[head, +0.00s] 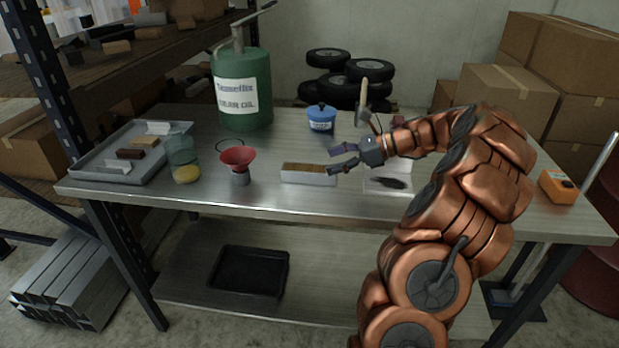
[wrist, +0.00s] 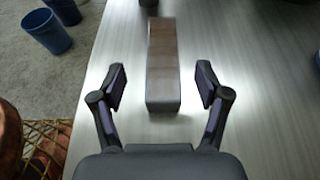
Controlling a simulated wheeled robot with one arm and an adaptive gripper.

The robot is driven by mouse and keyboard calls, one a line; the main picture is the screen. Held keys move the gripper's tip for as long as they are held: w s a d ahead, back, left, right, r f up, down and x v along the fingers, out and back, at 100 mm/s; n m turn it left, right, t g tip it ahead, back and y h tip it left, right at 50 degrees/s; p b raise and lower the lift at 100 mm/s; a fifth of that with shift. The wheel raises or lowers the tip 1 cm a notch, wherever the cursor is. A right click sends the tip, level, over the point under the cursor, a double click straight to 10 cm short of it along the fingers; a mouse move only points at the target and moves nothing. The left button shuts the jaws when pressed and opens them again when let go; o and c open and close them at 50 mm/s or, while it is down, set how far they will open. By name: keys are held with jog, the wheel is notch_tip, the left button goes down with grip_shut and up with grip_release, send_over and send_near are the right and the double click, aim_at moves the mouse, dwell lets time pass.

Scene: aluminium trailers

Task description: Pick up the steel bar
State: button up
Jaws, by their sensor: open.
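The steel bar (head: 308,177) is a long rectangular block lying flat on the metal workbench (head: 250,196), near its middle. Its side looks pale grey and its top brownish in the head view. My gripper (head: 341,160) is at the bar's right end, fingers pointing left. In the wrist view the bar (wrist: 163,72) runs away from me, its near end lying between the two spread fingers (wrist: 160,86). Gaps show on both sides of the bar, so the gripper is open and empty. How high the fingers are above the bench is hard to tell.
A red funnel (head: 238,158) on a small can and a glass jar (head: 184,160) stand left of the bar. Behind are a blue pot (head: 321,117) and a green oil can (head: 243,92). A grey tray (head: 104,172) holds small blocks. Bare bench lies in front.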

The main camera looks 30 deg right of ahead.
aim_at(308, 168)
jog(key=shift+w+d+f, duration=0.1)
jog(key=shift+d+f, duration=0.05)
jog(key=shift+d, duration=0.05)
jog(key=shift+p+x, duration=0.35)
jog(key=shift+x, duration=3.4)
grip_shut()
